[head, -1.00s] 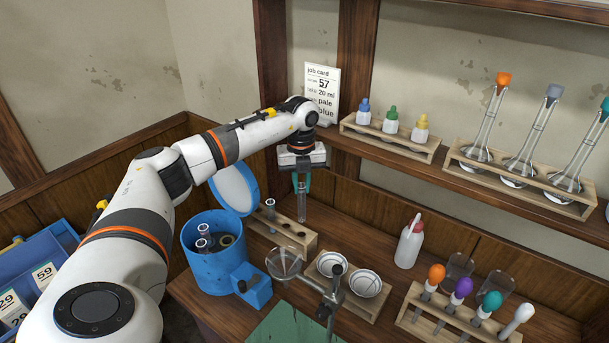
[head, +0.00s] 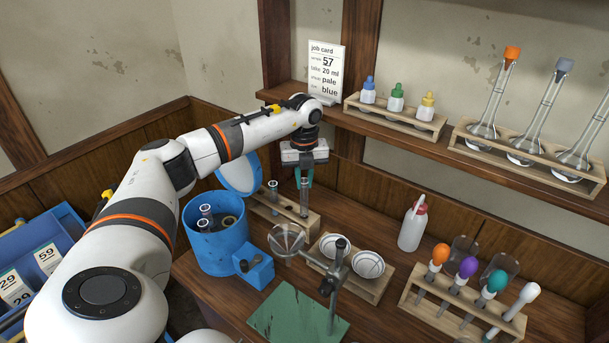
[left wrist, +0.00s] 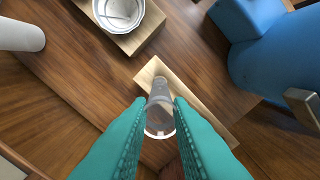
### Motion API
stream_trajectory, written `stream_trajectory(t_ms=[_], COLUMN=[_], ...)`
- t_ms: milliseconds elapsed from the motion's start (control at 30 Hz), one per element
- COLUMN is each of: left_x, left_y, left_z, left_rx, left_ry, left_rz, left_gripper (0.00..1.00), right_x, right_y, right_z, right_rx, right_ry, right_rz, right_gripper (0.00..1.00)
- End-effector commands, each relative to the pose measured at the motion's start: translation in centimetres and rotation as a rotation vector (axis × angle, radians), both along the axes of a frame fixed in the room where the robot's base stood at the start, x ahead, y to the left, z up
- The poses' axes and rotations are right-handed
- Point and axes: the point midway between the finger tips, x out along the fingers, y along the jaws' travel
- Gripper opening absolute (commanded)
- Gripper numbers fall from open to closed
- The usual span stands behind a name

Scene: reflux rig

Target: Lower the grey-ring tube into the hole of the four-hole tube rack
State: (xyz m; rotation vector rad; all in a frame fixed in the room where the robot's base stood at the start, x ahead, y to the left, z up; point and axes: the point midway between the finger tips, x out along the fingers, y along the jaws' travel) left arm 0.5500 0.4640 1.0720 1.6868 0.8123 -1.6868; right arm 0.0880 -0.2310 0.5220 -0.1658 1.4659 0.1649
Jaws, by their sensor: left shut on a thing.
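My left gripper (head: 304,182) points down with its teal fingers shut on a clear glass tube (head: 304,203). The tube hangs upright at the right end of the wooden four-hole tube rack (head: 301,230). In the left wrist view the tube (left wrist: 160,117) lies between the fingers, and its lower end shows against the pale rack (left wrist: 198,105). The fingers hide part of it. I cannot tell whether its tip is inside a hole or just above it. Another tube (head: 272,188) stands at the rack's left end. My right gripper is not in view.
A blue pot (head: 215,246) holding tubes stands left of the rack, its lid open. A clamp stand (head: 337,268) with a round glass piece and a wooden holder with white bowls (head: 367,264) are in front. A wash bottle (head: 412,228) stands to the right.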

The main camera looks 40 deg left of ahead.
Motion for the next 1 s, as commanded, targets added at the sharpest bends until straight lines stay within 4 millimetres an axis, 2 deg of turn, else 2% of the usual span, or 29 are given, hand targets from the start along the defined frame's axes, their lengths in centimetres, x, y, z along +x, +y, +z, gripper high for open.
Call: stream_trajectory(t_ms=[133, 533, 1000], left_x=[-0.1, -0.1, 0.0], left_y=[0.0, -0.1, 0.0], left_z=[-1.1, -1.2, -2.3], left_rx=[0.000, 0.000, -0.001], left_ry=[-0.001, -0.002, -0.001], left_rz=[0.000, 0.000, 0.000], left_gripper=[0.04, 0.04, 0.04], right_x=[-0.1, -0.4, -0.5], right_y=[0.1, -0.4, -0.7], right_z=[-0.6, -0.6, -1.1], right_rx=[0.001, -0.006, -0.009], right_ry=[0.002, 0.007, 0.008], right_rz=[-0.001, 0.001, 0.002], right_gripper=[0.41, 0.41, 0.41])
